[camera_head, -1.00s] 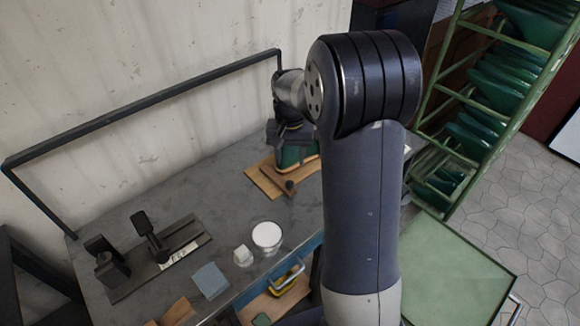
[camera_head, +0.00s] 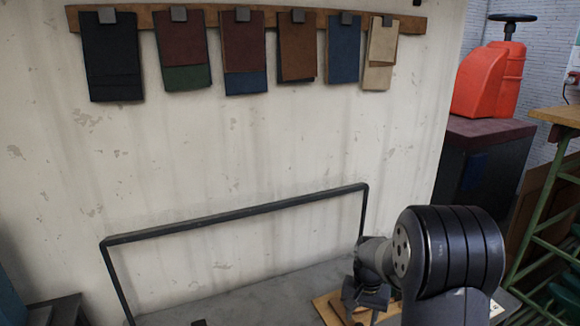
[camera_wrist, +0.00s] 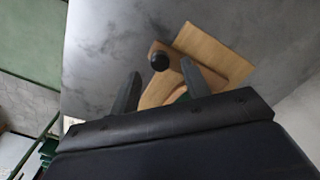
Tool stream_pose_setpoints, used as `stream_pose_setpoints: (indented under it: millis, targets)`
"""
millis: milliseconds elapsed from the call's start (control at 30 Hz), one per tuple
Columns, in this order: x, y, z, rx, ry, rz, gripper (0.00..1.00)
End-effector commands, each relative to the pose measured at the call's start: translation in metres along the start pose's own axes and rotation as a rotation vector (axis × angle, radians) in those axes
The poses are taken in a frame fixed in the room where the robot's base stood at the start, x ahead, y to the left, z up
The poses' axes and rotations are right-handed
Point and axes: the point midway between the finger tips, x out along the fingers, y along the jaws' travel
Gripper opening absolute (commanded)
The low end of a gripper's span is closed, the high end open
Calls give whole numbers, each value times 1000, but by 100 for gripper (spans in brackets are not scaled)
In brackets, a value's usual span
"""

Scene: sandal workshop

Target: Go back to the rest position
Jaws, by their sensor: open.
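My gripper (camera_wrist: 160,72) is open in the wrist view, with its two dark fingers apart and nothing visibly held. Between and beyond the fingers is a wooden piece with a round black knob (camera_wrist: 160,60), lying at a light wooden board (camera_wrist: 205,47) on the grey bench. In the head view my gripper (camera_head: 367,291) is small, beside the dark arm joint, above the board (camera_head: 327,309). The fingertips are hard to make out there. A sliver of green shows near the right finger, partly hidden by it.
A black bar frame (camera_head: 240,212) stands along the back of the bench (camera_head: 270,295). Leather samples (camera_head: 183,50) hang on the wall above. An orange machine (camera_head: 488,80) stands at the back right, near a green rack (camera_head: 545,205).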

Motion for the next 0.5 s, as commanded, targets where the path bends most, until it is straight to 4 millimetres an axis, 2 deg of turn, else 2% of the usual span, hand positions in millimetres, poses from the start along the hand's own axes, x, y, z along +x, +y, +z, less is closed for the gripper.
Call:
stream_pose_setpoints:
  millis: [33, 167, 300, 500]
  targets:
    - [11, 0, 1, 0, -4, 1, 45]
    - [33, 0, 1, 0, -4, 1, 45]
    - [32, -14, 13, -4, 0, 0, 45]
    - [32, -21, 20, -1, 0, -1, 45]
